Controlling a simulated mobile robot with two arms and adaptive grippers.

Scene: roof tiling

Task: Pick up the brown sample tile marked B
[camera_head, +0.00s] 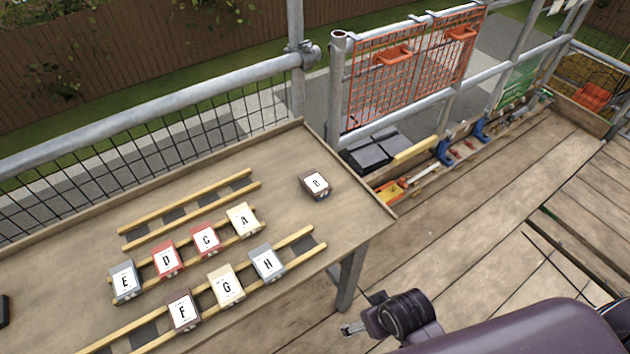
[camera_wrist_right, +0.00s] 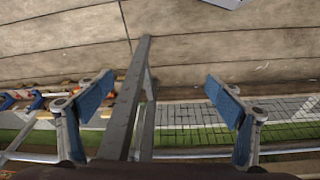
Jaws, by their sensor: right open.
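The brown tile marked B (camera_head: 316,185) lies flat on the bare tabletop near its far right corner, apart from the racks, label up. My right gripper (camera_head: 352,328) is low at the bottom of the head view, off the table's right side and well away from the tile. In the right wrist view the right gripper (camera_wrist_right: 160,98) is open, its two blue pads wide apart with nothing held. The tile does not show in that view. I see no clear part of my left gripper.
Wooden racks (camera_head: 190,212) on the table (camera_head: 75,225) hold several lettered tiles, including brown tile F (camera_head: 183,311). A table leg (camera_head: 350,278) stands near my right gripper. Scaffold rails and mesh run behind the table. A small dark thing (camera_head: 3,310) at the left edge is unclear.

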